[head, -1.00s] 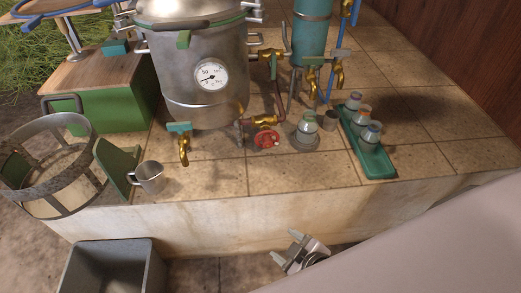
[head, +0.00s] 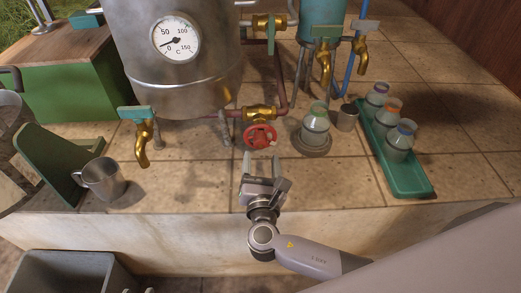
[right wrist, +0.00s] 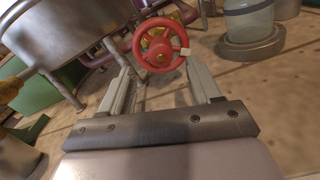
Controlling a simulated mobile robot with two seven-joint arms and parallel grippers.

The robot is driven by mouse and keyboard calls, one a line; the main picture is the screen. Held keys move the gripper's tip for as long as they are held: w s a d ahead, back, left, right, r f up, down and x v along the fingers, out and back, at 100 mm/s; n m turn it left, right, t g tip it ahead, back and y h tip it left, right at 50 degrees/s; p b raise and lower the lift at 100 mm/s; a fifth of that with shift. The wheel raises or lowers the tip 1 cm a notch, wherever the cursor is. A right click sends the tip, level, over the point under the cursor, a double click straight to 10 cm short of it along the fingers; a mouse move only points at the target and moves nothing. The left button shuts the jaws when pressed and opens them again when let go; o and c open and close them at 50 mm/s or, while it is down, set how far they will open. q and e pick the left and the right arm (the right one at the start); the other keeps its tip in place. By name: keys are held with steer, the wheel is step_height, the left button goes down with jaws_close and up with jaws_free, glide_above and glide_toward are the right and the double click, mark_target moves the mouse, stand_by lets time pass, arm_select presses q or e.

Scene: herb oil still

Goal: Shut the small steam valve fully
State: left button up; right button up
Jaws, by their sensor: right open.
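The small steam valve has a red handwheel (head: 260,135) on a brass body (head: 260,113), low in front of the still. In the right wrist view the red wheel (right wrist: 160,45) shows ahead, beyond the fingertips, with a pale mark on its rim at the right. My right gripper (head: 264,160) is open and empty, just in front of and below the wheel. In the right wrist view its two fingers (right wrist: 163,80) stand apart, pointing toward the wheel. I see no contact with the wheel.
The steel still (head: 180,60) stands behind at left, with a brass tap (head: 143,145). A jar (head: 315,125) stands on a round base right of the wheel. A green tray (head: 412,178) with jars lies further right. A metal mug (head: 104,180) stands at left. The tiles before the wheel are clear.

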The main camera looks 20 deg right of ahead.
mark_target(260, 146)
steer(key=x, duration=0.4)
steer(key=shift+f+b, duration=0.1)
steer(key=shift+b, duration=0.2)
steer(key=shift+w+d, duration=0.1)
steer(key=shift+w, duration=0.3)
steer(key=c, duration=1.1)
arm_select(q)
steer(key=shift+w+d+r, duration=0.2)
steer(key=shift+w+d, duration=0.1)
steer(key=shift+d, duration=0.15)
arm_select(e)
steer(key=shift+o, duration=0.2)
arm_select(q)
steer(key=shift+f, duration=0.15)
arm_select(e)
steer(key=shift+m, duration=0.3)
